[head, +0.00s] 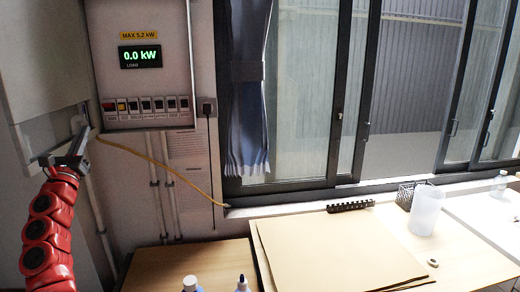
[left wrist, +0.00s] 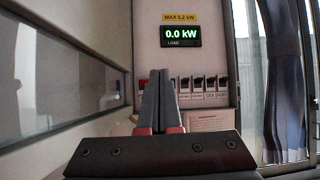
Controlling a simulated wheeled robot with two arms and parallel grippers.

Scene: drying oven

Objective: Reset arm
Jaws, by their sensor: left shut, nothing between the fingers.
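My left arm is red and comes in from the left in the head view. My left gripper (head: 78,140) is raised in front of the wall, just left of the lower corner of the electrical panel (head: 188,60). In the left wrist view the two dark fingers of my left gripper (left wrist: 160,100) are pressed together with nothing between them. They point toward the panel, whose row of switches (left wrist: 210,86) lies behind them. The panel's display (head: 141,57) reads 0.0 kW. My right gripper is not in view.
A yellow cable (head: 165,170) runs from near the panel down to the window sill. A table below holds a brown sheet (head: 330,245), a translucent container (head: 426,210), a black mesh holder (head: 405,194) and bottles (head: 190,284). A cabinet with a glass window (left wrist: 60,95) stands close on the left.

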